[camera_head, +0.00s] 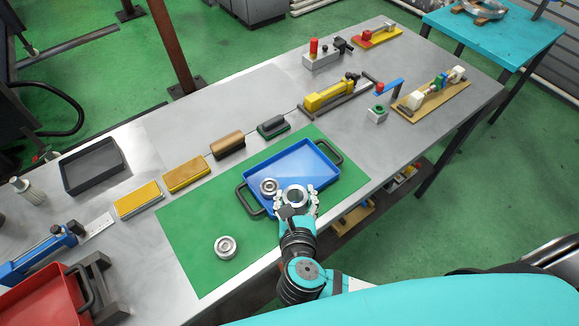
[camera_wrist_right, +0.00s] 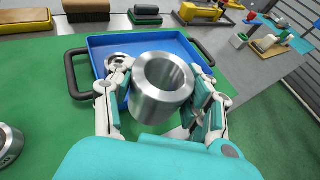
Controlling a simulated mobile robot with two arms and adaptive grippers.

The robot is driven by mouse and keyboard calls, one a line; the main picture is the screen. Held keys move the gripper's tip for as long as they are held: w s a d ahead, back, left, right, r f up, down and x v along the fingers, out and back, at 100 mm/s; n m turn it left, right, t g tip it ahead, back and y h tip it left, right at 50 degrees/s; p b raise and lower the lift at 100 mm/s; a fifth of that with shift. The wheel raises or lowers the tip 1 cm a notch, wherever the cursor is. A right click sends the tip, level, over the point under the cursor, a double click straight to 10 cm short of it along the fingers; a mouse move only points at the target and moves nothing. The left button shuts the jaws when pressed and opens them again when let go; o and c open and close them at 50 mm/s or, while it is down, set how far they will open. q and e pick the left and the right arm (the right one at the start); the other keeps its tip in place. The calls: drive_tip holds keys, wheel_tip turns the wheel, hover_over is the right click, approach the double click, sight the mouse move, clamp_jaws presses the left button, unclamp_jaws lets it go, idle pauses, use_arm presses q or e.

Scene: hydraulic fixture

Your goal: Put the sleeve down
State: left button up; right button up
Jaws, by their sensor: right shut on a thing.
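The sleeve (camera_wrist_right: 160,88) is a short, thick-walled silver metal ring. My right gripper (camera_head: 296,199) is shut on the sleeve, which also shows in the head view (camera_head: 295,195), with one finger on each side of it. In the wrist view the sleeve is upright, its open bore facing up, in front of the near edge of the blue tray (camera_head: 312,158). Whether it touches anything below cannot be told. A bearing-like metal ring (camera_head: 268,187) lies in the tray's near left corner. Another metal ring (camera_head: 226,247) lies on the green mat (camera_head: 190,255). My left gripper is not in view.
The tray has dark handles (camera_head: 242,199) at both ends. Yellow and brown blocks (camera_head: 186,175) and a dark empty tray (camera_head: 92,166) stand behind the mat. Clamps and fixtures (camera_head: 331,94) stand at the back right.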

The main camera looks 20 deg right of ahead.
drive_tip(key=w, duration=0.3)
drive_tip(key=w+d+p, duration=0.1)
drive_tip(key=w, duration=0.3)
drive_tip(key=w+d+f, duration=0.1)
drive_tip(key=w, duration=0.3)
drive_tip(key=shift+d+p, duration=0.2)
drive_tip(key=shift+p, duration=0.15)
drive_tip(key=shift+w+f, duration=0.15)
drive_tip(key=shift+w, duration=0.05)
drive_tip(key=shift+f, duration=1.65)
drive_tip(key=o, duration=1.4)
drive_tip(key=shift+s+f, duration=0.1)
drive_tip(key=shift+c, duration=0.2)
drive_tip(key=v, duration=1.2)
drive_tip(key=shift+d+r+b, duration=0.1)
drive_tip(key=shift+r+b, duration=0.15)
drive_tip(key=shift+b, duration=0.1)
